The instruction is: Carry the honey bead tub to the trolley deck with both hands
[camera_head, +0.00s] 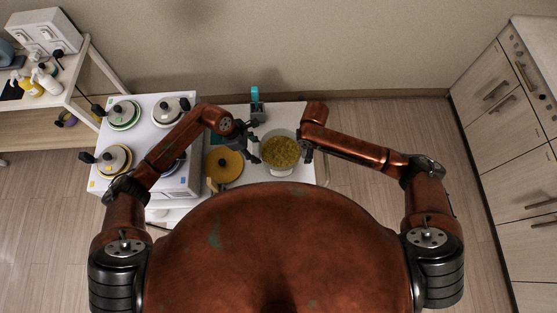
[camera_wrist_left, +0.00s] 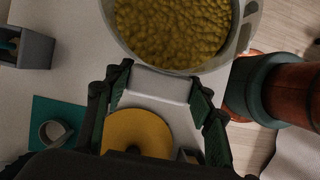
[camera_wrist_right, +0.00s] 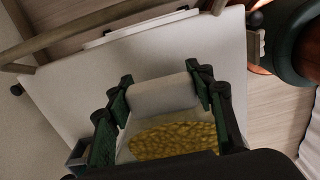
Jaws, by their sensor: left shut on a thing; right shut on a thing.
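The honey bead tub (camera_head: 279,173) is a round pale vessel full of golden beads, in front of my body in the head view. Its pale rim and beads also show at the top of the left wrist view (camera_wrist_left: 114,28). My left gripper (camera_head: 256,152) is at the tub's left side, its fingers around a white handle (camera_wrist_left: 158,88). My right gripper (camera_head: 306,150) is at the right side, its fingers around the other white handle (camera_wrist_right: 163,93). The tub looks level over a white top (camera_head: 238,116); I cannot tell whether it touches. I cannot tell which surface is the trolley deck.
A round yellow disc (camera_head: 226,167) with a dark knob lies left of the tub. A grey box (camera_head: 257,108) with a teal part stands behind. A white unit (camera_head: 146,137) with several lidded pots is at left. Drawers (camera_head: 505,120) line the right; floor between is clear.

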